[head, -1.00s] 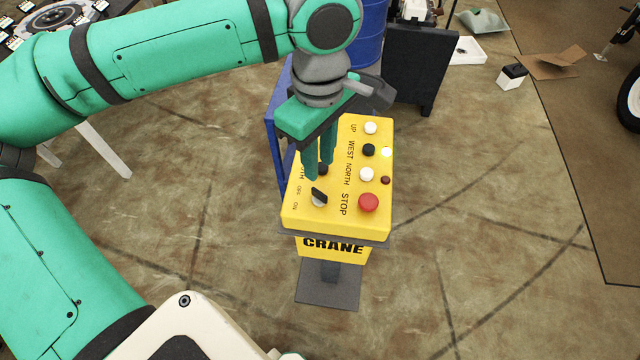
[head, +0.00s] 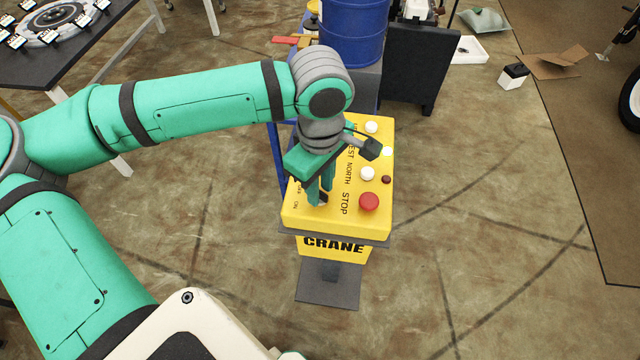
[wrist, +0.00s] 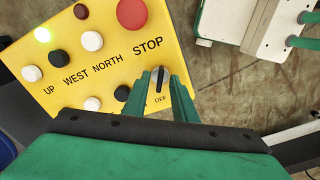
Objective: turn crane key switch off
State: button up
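The yellow crane control box (head: 350,222) stands on a post, with "CRANE" on its front. Its key switch (wrist: 158,79) is a pale round knob with a black bar, near the "OFF" label and beside "STOP". In the wrist view the bar stands nearly upright. My gripper (head: 317,198) points down at the box over the switch. In the wrist view my gripper (wrist: 160,86) has its two green fingers apart, one on each side of the knob, with gaps showing. The fingers largely hide the switch in the head view. The "ON" label (head: 295,204) shows there.
The red stop button (head: 369,201) and white buttons (head: 367,174) sit right of my gripper. A small light (head: 387,152) glows on the box. A blue barrel (head: 351,35) and dark panel (head: 418,65) stand behind.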

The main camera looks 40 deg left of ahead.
jog(key=shift+d, duration=0.1)
grip_shut()
jog(key=shift+n, duration=0.3)
jog(key=n, duration=1.1)
jog(key=shift+w, duration=0.1)
dwell(0.5)
jog(key=shift+o, duration=0.3)
grip_release()
